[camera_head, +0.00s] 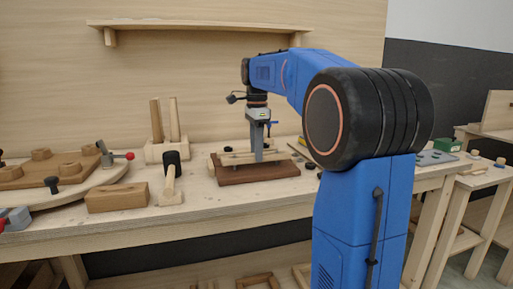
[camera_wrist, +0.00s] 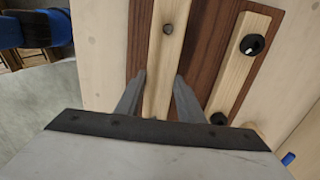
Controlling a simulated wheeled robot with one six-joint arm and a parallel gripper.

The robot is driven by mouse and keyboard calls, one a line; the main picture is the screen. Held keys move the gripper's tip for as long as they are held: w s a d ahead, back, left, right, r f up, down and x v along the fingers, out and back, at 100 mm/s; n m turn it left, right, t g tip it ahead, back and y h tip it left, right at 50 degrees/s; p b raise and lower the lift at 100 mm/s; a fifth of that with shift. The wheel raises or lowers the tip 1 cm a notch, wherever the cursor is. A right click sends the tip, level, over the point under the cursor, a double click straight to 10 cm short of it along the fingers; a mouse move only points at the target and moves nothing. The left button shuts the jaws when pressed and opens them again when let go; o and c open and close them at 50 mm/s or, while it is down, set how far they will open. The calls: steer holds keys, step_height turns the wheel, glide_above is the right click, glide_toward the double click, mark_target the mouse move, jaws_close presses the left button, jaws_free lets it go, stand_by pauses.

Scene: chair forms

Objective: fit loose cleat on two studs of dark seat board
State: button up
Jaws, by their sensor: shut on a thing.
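The dark seat board (camera_head: 258,176) lies on the workbench, and its reddish-brown face fills the middle of the wrist view (camera_wrist: 212,40). My gripper (camera_head: 259,158) points down over it. In the wrist view my gripper (camera_wrist: 160,82) has its two fingers on either side of the loose cleat (camera_wrist: 163,58), a pale strip, and is shut on it. A small dark round spot, a hole or stud end, shows in the cleat near its far end. The cleat's near end is hidden by my gripper. I cannot tell whether the cleat rests on the board or sits on the studs.
A second pale cleat (camera_wrist: 238,70) with black knobs (camera_wrist: 252,44) lies on the board to the right. A mallet (camera_head: 170,180), a wood block (camera_head: 117,197) and a holder with upright sticks (camera_head: 165,149) stand left of the board. A shelf (camera_head: 200,25) runs above.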

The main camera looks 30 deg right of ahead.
steer(key=shift+f, duration=0.9)
steer(key=shift+f, duration=0.4)
steer(key=o, duration=1.2)
step_height(320, 180, up, 18)
steer(key=shift+f, duration=0.25)
